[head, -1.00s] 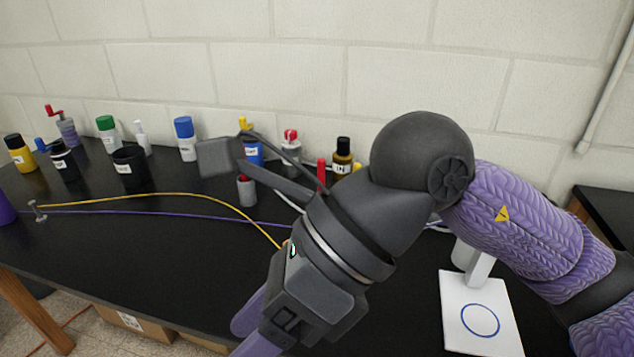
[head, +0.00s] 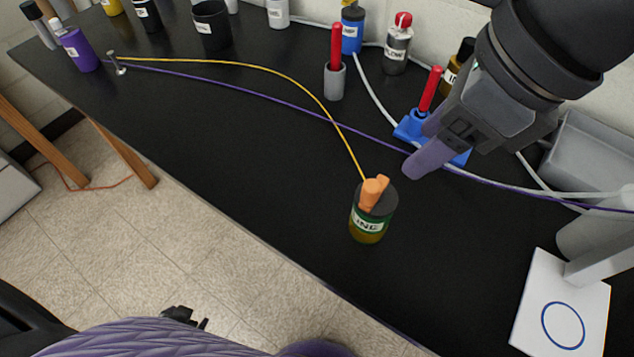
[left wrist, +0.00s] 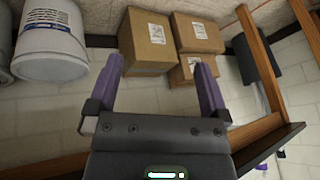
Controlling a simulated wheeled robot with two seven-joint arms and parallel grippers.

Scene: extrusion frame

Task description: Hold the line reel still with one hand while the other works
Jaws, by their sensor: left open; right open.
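The line reel (head: 368,222) stands upright on the black bench, green with a dark top, an orange crank and a label partly reading "INE". A yellow line (head: 285,77) runs from it to a metal post (head: 116,64) at the back left. My right gripper (head: 422,148) is open, up and to the right of the reel and apart from it, in front of a blue holder (head: 410,128). My left gripper (left wrist: 158,70) is open and empty in the left wrist view, with cardboard boxes beyond its fingers.
A purple line (head: 250,97) crosses the bench behind the reel. A red-handled tool in a grey cup (head: 335,80) and several bottles stand at the back. A white plate with a blue ring (head: 562,318) lies at front right. Bench left of the reel is clear.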

